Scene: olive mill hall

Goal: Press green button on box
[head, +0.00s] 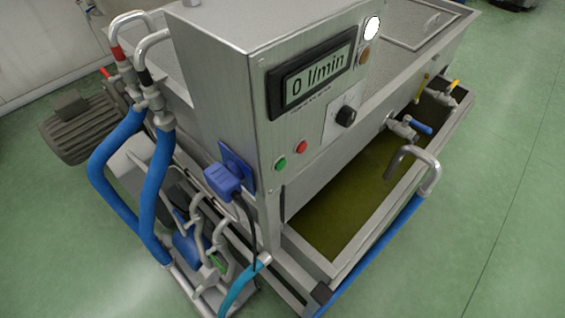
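A grey metal control box (238,75) stands at the centre of the head view, its front panel facing right and toward me. The small round green button (281,163) sits low on that panel, near its left edge. A red button (301,147) is just up and right of it. A display (316,80) above reads "0 l/min". A black knob (346,116) is right of the red button. Nothing covers the green button. My gripper is not in this view.
A blue plug (224,179) juts from the box's side, left of the green button. Blue hoses (160,190) and a motor (80,128) are at left. A trough of greenish liquid (345,200) with blue- and yellow-handled taps lies right of the box. Green floor (500,190) is clear at right.

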